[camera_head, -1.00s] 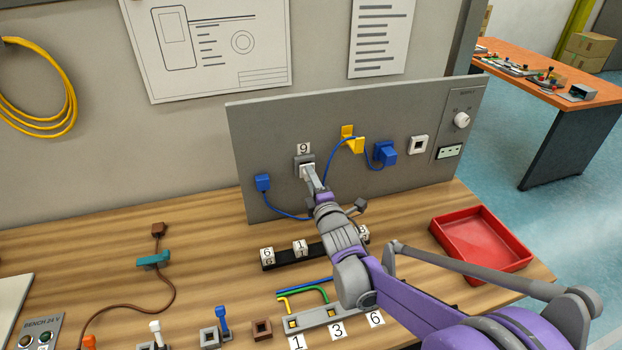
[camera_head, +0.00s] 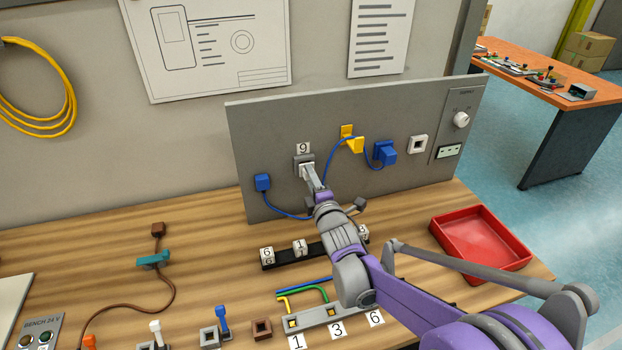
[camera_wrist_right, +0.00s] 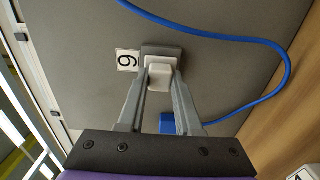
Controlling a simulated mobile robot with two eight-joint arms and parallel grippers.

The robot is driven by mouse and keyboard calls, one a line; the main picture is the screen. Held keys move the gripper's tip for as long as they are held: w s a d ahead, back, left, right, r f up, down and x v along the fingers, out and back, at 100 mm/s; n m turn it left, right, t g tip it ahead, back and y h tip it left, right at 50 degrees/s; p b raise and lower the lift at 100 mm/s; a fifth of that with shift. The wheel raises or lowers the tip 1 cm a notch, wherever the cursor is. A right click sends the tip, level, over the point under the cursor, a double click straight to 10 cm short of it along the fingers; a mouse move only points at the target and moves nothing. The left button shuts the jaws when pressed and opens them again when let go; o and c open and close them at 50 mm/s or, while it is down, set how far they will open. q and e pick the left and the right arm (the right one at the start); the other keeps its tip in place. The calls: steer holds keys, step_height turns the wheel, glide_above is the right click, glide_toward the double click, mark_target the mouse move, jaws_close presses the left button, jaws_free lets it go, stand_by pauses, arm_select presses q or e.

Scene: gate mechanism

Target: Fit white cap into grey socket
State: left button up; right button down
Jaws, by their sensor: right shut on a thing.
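The grey socket (camera_head: 299,162) is on the upright grey panel, under a label with a 9. It also shows in the right wrist view (camera_wrist_right: 174,52). My right gripper (camera_head: 312,175) is in front of it, shut on the white cap (camera_head: 307,170). In the right wrist view my right gripper (camera_wrist_right: 160,82) has its two fingers on either side of the white cap (camera_wrist_right: 160,75), which is against or partly in the socket; how deep it sits I cannot tell. My left gripper is not in view.
A blue cable (camera_head: 285,214) runs below the socket from a blue plug (camera_head: 263,183). A yellow plug (camera_head: 354,144), a blue plug (camera_head: 386,153) and a white-framed socket (camera_head: 418,145) are to the right. A black rail (camera_head: 283,260) with number cubes and a red tray (camera_head: 480,243) are on the table.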

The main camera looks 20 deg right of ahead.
steer(key=shift+w, duration=0.65)
stand_by(0.8)
steer(key=shift+c, duration=2.4)
jaws_free()
steer(key=shift+w, duration=0.1)
